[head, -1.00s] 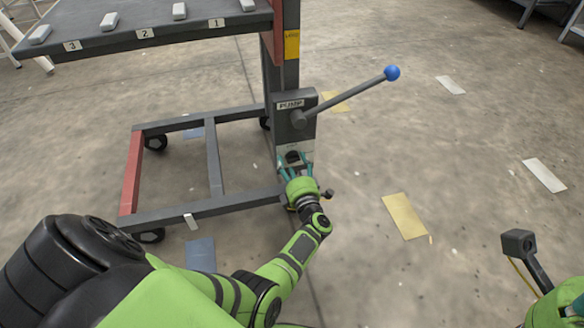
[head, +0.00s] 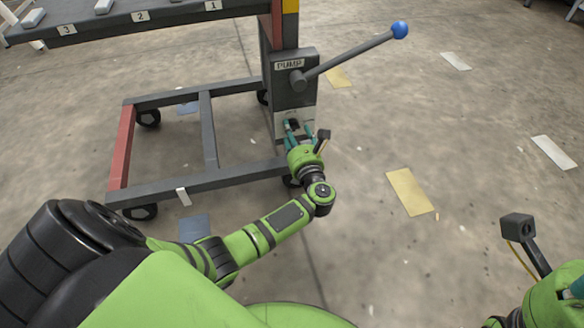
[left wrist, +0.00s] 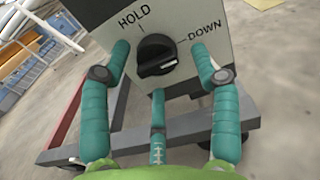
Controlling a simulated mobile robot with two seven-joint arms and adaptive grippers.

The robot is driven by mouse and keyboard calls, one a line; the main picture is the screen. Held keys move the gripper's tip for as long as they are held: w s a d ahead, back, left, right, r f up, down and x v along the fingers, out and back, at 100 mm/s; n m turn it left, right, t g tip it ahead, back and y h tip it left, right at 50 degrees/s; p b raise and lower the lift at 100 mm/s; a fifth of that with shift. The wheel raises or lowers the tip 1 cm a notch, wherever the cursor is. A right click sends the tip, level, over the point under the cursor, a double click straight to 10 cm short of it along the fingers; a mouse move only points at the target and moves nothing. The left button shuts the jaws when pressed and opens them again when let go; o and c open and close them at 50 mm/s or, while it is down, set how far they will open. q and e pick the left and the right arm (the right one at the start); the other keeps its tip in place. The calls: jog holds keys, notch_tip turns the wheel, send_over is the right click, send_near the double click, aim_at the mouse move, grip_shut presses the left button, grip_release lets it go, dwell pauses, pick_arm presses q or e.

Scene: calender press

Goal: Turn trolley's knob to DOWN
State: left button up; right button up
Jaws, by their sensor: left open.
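The trolley's black knob (left wrist: 157,56) sits on a pale plate (left wrist: 197,20) marked HOLD at upper left and DOWN at right. A pale line runs along the knob's ridge; I cannot tell which mark it points to. In the head view the knob (head: 292,124) is small, low on the trolley's post below the PUMP box. My left gripper (left wrist: 161,62) is open, with teal fingers to the left, right and below the knob. I see no clear contact. It also shows in the head view (head: 299,130). My right gripper (head: 577,285) is mostly cut off at the right edge.
The pump lever (head: 350,55) with a blue ball end sticks out to the right above my left gripper. The trolley's base frame (head: 209,130) with wheels stands to the left, under a shelf (head: 170,20) with numbered labels. Open floor lies to the right.

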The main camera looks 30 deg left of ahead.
pick_arm(q)
jog(key=s+d+r+m+t+h+p, duration=0.2)
jog(key=s+d+r+m+h+p, duration=0.3)
jog(key=m+p, duration=0.65)
jog(key=s+d+r+m+t+h+p, duration=0.25)
jog(key=d+m+h+p, duration=0.25)
jog(key=d+m+p, duration=0.5)
jog(key=s+d+f+m+g+h+p, duration=0.1)
jog(key=s+m+g+h+p, duration=0.3)
jog(key=s+m+p, duration=1.3)
jog(key=shift+s+d+f+g+h+p, duration=0.2)
jog(key=shift+s+d+g+h+p, duration=0.4)
jog(key=shift+g+p, duration=1.3)
jog(key=shift+a, duration=0.15)
